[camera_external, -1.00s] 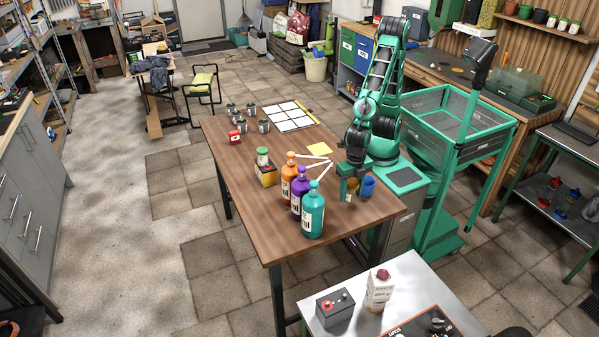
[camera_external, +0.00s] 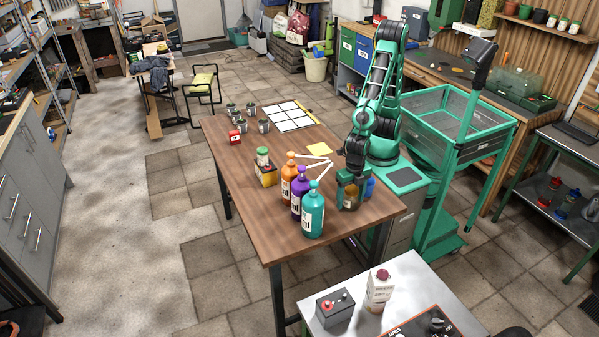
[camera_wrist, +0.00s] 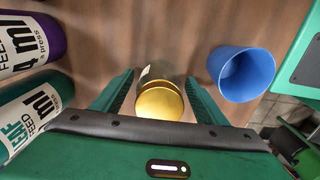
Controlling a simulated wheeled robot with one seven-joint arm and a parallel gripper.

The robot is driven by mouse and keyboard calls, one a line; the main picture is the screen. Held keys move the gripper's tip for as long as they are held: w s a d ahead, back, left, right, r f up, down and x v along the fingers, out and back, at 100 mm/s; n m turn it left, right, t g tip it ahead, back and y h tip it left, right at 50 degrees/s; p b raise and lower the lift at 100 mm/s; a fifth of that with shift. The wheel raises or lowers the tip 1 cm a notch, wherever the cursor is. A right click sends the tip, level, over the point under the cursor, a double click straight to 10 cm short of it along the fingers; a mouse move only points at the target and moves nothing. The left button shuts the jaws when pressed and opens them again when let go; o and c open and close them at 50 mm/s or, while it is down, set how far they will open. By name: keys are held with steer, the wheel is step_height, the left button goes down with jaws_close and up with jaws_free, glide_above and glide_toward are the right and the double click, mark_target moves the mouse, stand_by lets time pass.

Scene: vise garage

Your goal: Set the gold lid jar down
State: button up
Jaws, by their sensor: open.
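The gold lid jar (camera_wrist: 160,101) stands on the wooden table between the two fingers of my gripper (camera_wrist: 158,98) in the wrist view. Its gold lid faces the camera and part of a pale label shows beside it. The fingers are open, with one on each side of the jar, and small gaps show between them and the lid. In the external view my gripper (camera_external: 350,195) is low over the table's right part, and the jar (camera_external: 349,202) is partly hidden by it.
A blue cup (camera_wrist: 242,74) stands close to the right finger. Teal (camera_external: 313,212), purple (camera_external: 297,195) and orange (camera_external: 289,175) pump bottles stand to the left. A yellow note (camera_external: 320,149) lies farther back. The table's (camera_external: 275,240) front-left part is clear.

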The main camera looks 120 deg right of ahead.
step_height(320, 180, up, 12)
steer(key=shift+r, duration=0.1)
stand_by(0.5)
steer(key=s+d+r+m, duration=0.1)
steer(key=s+d+m, duration=0.1)
steer(key=d+m, duration=0.65)
steer(key=s+d+r+m, duration=0.1)
steer(key=d+m, duration=0.2)
steer(key=d, duration=1.1)
steer(key=s+d+f+m, duration=0.1)
steer(key=s+d+m, duration=1.2)
steer(key=s, duration=0.2)
steer(key=shift+s+d+f, duration=0.15)
steer(key=shift+s+d, duration=0.05)
steer(key=shift+d, duration=0.15)
